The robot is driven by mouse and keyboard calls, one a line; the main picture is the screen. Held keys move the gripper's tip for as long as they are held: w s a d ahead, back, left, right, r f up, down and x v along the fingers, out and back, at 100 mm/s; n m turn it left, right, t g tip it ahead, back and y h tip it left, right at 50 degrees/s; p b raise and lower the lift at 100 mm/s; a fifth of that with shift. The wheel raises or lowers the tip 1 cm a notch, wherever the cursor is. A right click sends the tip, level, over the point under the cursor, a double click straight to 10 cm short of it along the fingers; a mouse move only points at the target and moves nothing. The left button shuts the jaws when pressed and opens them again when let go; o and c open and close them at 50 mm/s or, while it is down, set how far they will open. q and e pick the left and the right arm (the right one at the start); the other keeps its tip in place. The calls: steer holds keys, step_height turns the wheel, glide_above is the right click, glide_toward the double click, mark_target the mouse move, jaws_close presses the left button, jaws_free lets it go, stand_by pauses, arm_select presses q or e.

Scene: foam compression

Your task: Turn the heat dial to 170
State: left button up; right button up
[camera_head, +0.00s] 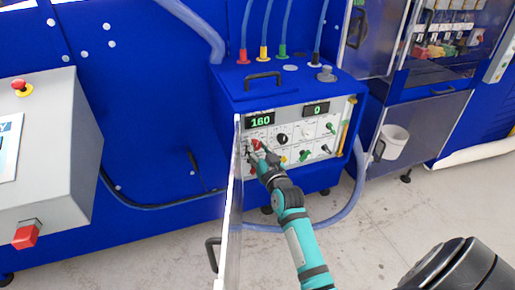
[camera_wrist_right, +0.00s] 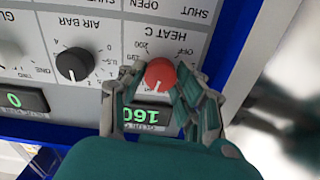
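The heat dial (camera_wrist_right: 159,73) is a round red knob with a white pointer line, under the upside-down label HEAT C in the right wrist view. My right gripper (camera_wrist_right: 160,82) has a finger on each side of the dial, both seeming to touch it. In the head view my right gripper (camera_head: 259,151) reaches the upper left of the control panel, and the red dial (camera_head: 256,143) is partly hidden by it. The green display (camera_head: 261,121) above reads 160; it also shows upside down in the right wrist view (camera_wrist_right: 140,115). My left gripper is not in view.
A black knob (camera_wrist_right: 73,65) for AIR BAR sits beside the heat dial. A second display (camera_head: 317,109) reads 0. A clear open door (camera_head: 232,210) stands just left of my right arm. Green and black switches fill the panel's right side.

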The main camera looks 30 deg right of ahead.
jaws_close()
steer(key=shift+m, duration=0.4)
steer(key=shift+m+p, duration=0.6)
steer(key=shift+f+m+p, duration=0.1)
steer(key=shift+m+p, duration=0.5)
steer(key=shift+m, duration=1.3)
steer(key=o, duration=0.7)
jaws_free()
